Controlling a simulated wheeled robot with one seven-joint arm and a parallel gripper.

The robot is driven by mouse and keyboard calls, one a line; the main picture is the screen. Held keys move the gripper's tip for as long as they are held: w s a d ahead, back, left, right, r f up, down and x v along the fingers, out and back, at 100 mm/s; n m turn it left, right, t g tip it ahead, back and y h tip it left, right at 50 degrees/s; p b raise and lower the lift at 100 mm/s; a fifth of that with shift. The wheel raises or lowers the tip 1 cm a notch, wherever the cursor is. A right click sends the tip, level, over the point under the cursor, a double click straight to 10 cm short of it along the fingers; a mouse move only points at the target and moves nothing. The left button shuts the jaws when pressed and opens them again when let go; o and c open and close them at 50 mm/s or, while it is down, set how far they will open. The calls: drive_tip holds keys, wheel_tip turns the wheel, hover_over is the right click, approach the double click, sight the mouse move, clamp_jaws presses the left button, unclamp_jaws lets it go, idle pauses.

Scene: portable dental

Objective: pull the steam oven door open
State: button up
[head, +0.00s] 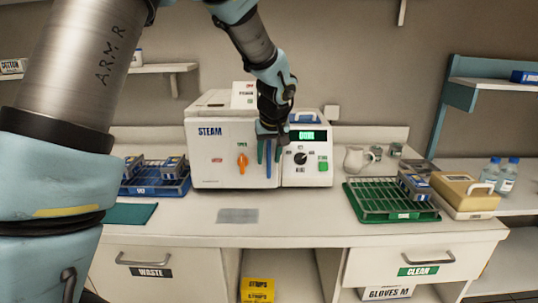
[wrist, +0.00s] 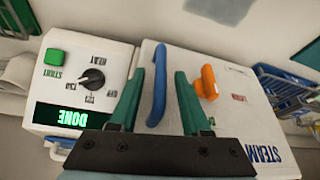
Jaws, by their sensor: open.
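The white steam oven (head: 212,172) stands at the back of the counter, marked STEAM, and its door looks shut. Its blue upright handle (wrist: 157,85) is on the door's right side. An orange latch knob (head: 242,164) is left of the handle; it also shows in the wrist view (wrist: 208,82). My gripper (head: 269,152) is in front of the oven, with its green fingers open. In the wrist view the fingers (wrist: 158,76) are on either side of the blue handle, with gaps visible. The display (wrist: 72,117) reads DONE.
A blue rack (head: 150,190) with packs stands left of the oven, a green rack (head: 385,214) and a beige box (head: 462,195) right. A white jug (head: 357,160) is near the oven's right side. The counter in front holds only a flat grey mat (head: 238,215) and a teal cloth (head: 130,213).

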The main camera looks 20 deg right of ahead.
drive_tip(key=shift+c, duration=0.3)
clamp_jaws()
idle(1.1)
